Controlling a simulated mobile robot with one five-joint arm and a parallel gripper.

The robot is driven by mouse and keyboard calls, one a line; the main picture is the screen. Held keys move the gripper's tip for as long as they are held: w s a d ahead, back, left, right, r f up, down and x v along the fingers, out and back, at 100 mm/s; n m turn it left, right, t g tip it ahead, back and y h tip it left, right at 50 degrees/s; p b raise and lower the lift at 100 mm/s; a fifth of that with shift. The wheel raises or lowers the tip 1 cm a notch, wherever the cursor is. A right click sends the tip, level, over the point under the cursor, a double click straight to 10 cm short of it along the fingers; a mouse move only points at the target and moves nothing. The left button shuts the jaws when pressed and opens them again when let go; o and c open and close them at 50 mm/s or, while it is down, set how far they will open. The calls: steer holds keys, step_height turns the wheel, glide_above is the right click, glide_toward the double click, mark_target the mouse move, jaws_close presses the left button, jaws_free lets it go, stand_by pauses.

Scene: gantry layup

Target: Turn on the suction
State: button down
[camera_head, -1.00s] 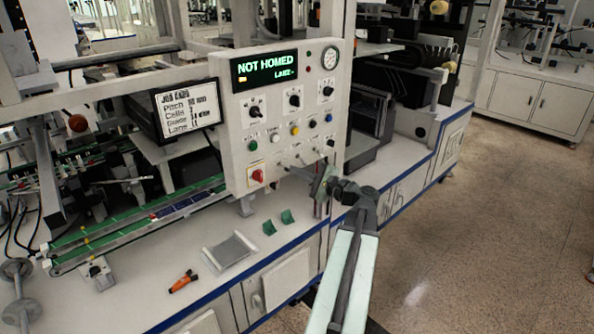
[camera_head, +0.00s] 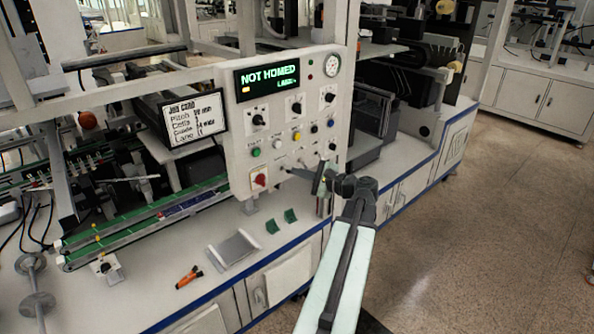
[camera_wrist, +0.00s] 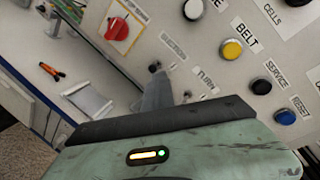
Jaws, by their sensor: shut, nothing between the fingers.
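The white control panel (camera_head: 234,125) stands upright at the centre of the head view. A row of small toggle switches runs low on it. In the wrist view one small toggle (camera_wrist: 154,67) sits beside a blurred label (camera_wrist: 173,47); I cannot read it clearly. A second toggle (camera_wrist: 187,97) sits by a label like "TURN", partly behind my finger. My gripper (camera_head: 292,172) is shut and empty, its tips pointing left in front of the panel's lower part. In the wrist view my gripper (camera_wrist: 158,88) is just below the first toggle; contact cannot be told.
A red rotary knob (camera_head: 259,181) is left of my gripper. Coloured buttons, including a yellow one (camera_wrist: 231,50), lie above. The display (camera_head: 268,79) reads "NOT HOMED". A round gauge (camera_head: 332,65) is at top right. A grey tray (camera_head: 233,249) and orange tool (camera_head: 189,277) lie on the bench.

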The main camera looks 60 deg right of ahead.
steer(key=shift+w+a+r+p, duration=0.15)
steer(key=shift+r+p, duration=0.15)
steer(key=shift+p, duration=0.05)
steer(key=shift+f, duration=0.15)
steer(key=s+d+f+b, duration=0.2)
steer(key=d+f+b, duration=0.1)
steer(key=d, duration=0.1)
steer(key=p+v, duration=0.1)
steer(key=v, duration=0.9)
steer(key=shift+a+r+p, duration=0.35)
steer(key=shift+a+r, duration=0.05)
